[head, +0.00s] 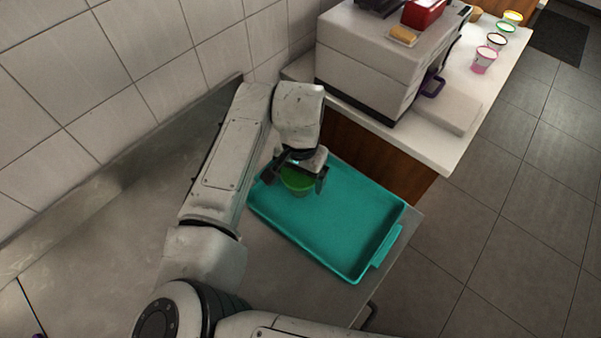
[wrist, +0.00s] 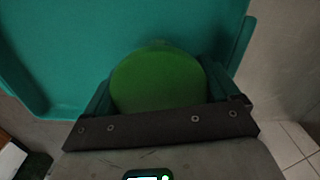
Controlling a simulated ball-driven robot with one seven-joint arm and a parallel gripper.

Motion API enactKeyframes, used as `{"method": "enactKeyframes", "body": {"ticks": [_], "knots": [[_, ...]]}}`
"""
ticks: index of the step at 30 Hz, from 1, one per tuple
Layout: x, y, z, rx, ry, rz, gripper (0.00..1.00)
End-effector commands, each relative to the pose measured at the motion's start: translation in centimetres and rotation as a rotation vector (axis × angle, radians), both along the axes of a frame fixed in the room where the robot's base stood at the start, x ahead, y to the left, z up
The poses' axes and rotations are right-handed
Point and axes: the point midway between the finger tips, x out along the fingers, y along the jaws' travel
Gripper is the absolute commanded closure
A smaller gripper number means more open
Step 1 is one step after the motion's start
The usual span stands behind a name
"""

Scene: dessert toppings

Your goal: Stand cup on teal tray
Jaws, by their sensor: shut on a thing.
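The green cup (head: 297,182) is in my gripper (head: 297,180), at the far left end of the teal tray (head: 345,222) in the head view. My gripper is shut on the cup, with a finger on each side of it. In the wrist view the cup (wrist: 158,80) shows as a round green shape between the fingers, with the teal tray (wrist: 60,50) around and beyond it. I cannot tell whether the cup's base touches the tray. Part of the cup is hidden by my gripper.
The tray lies on a grey metal counter (head: 90,262) beside a tiled wall. A white counter (head: 455,150) to the right bears a large machine (head: 360,65), a red box (head: 423,12) and several coloured cups (head: 484,60). The rest of the tray is empty.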

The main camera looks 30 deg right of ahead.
Motion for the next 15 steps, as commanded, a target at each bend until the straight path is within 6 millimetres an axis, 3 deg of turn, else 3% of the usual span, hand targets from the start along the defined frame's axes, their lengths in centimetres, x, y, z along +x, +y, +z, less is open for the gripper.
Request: {"method": "enactKeyframes", "body": {"ticks": [1,2,5,15], "knots": [[-0.01,0.0,-0.23,-0.001,0.001,0.001,0.4],[0.0,0.01,-0.23,0.0,0.0,0.001,0.1],[0.0,0.02,-0.17,0.0,0.0,0.001,0.01],[0.01,0.0,0.4,-0.001,-0.001,0.0,0.0]]}}
